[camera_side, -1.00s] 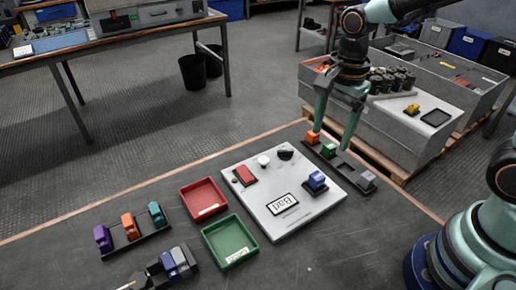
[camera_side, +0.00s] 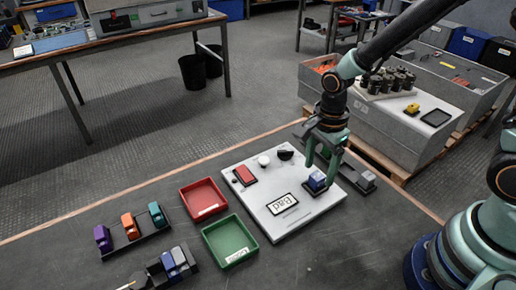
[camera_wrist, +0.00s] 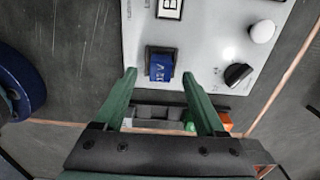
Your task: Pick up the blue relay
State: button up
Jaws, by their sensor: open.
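The blue relay (camera_side: 316,181) sits in a dark socket on the right side of the light grey test panel (camera_side: 250,208). In the wrist view the blue relay (camera_wrist: 161,68) is upright in its socket, just beyond and between my fingertips. My gripper (camera_side: 318,172) is open and above the relay, with its fingers partly in front of it in the side view. In the wrist view my gripper (camera_wrist: 158,74) has one green finger on each side of the relay, with nothing held. I cannot tell whether the fingertips reach down beside it.
The panel also has a red part (camera_side: 244,175), a white knob (camera_side: 263,161), a black knob (camera_wrist: 238,74) and a "Bad" display (camera_side: 282,203).

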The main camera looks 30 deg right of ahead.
aim_at(318, 176)
jog(key=shift+f, duration=1.6)
grip_shut()
jog(key=shift+r, duration=0.1)
